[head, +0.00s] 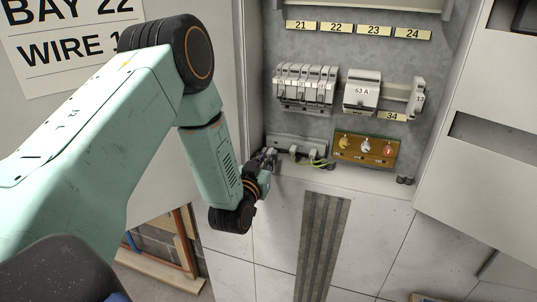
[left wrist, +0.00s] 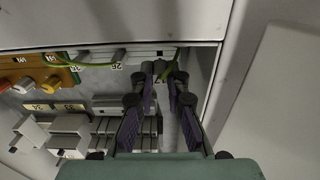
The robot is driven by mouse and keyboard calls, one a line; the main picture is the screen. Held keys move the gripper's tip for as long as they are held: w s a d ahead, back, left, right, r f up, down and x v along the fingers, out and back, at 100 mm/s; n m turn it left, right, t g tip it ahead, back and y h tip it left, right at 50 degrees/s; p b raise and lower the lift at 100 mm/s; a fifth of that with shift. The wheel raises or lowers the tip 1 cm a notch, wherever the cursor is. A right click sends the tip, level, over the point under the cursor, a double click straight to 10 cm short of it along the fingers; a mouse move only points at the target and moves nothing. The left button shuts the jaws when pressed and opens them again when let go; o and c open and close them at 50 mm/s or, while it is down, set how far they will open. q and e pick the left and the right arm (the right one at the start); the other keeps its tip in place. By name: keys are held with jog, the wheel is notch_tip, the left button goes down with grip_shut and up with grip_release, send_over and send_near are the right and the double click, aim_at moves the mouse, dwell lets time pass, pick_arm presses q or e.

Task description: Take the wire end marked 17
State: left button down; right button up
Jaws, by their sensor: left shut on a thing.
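My left gripper (head: 268,158) is at the left end of a grey terminal strip (head: 296,142), low in the open cabinet. The left wrist view also shows the left gripper (left wrist: 160,76), its fingertips close together on a small grey wire end (left wrist: 159,66). A green-yellow wire (left wrist: 171,67) runs right by the fingertips. No number can be read on the held end, so I cannot tell if it is the one marked 17. Another grey end marked 26 (left wrist: 117,65) lies beside it, apart from the fingers. My right gripper is not in view.
A brown panel (head: 365,148) with yellow, white and red knobs is right of the strip. Grey breakers (head: 306,86) and a 63 A unit (head: 361,91) sit above. The cabinet's side wall (left wrist: 220,75) is close beside the gripper. A sign (head: 68,35) hangs at left.

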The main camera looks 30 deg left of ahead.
aim_at(268, 156)
pick_arm(q)
jog(key=shift+p+v, duration=0.65)
jog(key=shift+v, duration=1.65)
